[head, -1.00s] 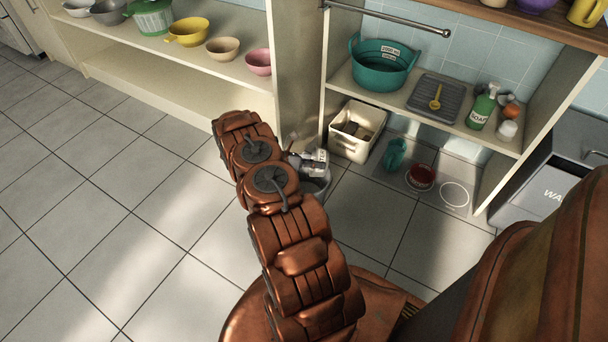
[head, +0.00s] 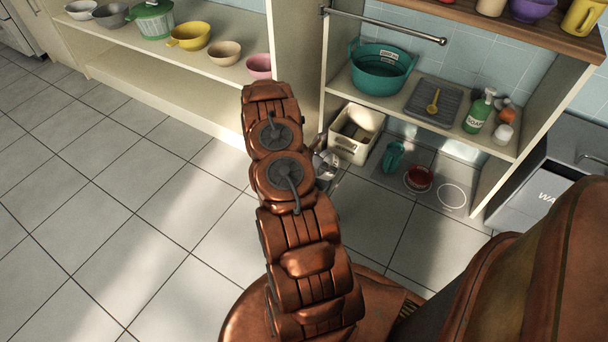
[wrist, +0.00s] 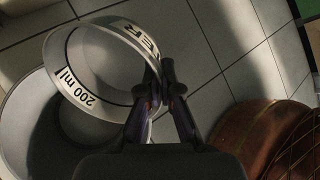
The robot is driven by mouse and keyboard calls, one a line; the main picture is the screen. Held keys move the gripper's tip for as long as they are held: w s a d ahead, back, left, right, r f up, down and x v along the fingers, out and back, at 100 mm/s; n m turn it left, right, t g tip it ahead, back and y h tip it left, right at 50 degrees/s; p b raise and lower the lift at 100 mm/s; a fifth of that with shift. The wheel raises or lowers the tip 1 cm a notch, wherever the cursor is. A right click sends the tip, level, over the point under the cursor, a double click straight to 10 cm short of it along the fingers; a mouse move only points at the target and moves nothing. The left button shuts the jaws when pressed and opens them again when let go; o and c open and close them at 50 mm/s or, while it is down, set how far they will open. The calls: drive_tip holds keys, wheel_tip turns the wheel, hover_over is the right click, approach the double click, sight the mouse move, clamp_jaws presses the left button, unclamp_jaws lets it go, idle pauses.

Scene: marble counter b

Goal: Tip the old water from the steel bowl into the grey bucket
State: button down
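The steel bowl (wrist: 82,98) carries a printed band with "200 ml" and part of a word ending in "TER". My gripper (wrist: 160,72) is shut on its wall at the right side in the wrist view. The grey bucket (wrist: 14,108) is a large round vessel with a pale rim and dark inside. The bowl overlaps its upper right part in that view, and looks tilted. I cannot make out any water. In the head view my arm hides the gripper and most of both vessels; only a small silvery part shows beside the arm.
A cream bin (head: 349,150) stands on the floor close behind the vessels. A teal jug (head: 393,156) and a red round item (head: 418,178) are right of it. The shelf above holds a teal tub (head: 380,82). Open tiled floor (head: 130,200) lies to the left.

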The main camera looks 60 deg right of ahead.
drive_tip(key=shift+s+d+f+t+y+p, duration=0.3)
drive_tip(key=shift+s+t+y+p, duration=0.2)
drive_tip(key=shift+t+p, duration=0.2)
drive_tip(key=shift+s+d+r+t+y+p, duration=0.25)
drive_tip(key=shift+s+t+y+p, duration=0.2)
drive_tip(key=shift+t+p, duration=0.35)
drive_tip(key=s+t, duration=0.1)
drive_tip(key=s+d+f+t+y+p, duration=0.2)
drive_tip(key=shift+s+f+m, duration=0.25)
drive_tip(key=shift+s+m, duration=0.05)
drive_tip(key=shift+s, duration=0.1)
drive_tip(key=shift+s+d+f+b, duration=0.1)
drive_tip(key=shift+d+b, duration=0.05)
drive_tip(key=shift+b, duration=0.3)
drive_tip(key=shift+s+d+f+t+b, duration=0.2)
drive_tip(key=shift+s+f+t+b, duration=0.15)
drive_tip(key=shift+b, duration=0.8)
drive_tip(key=shift+y+b, duration=0.25)
drive_tip(key=shift+b, duration=0.3)
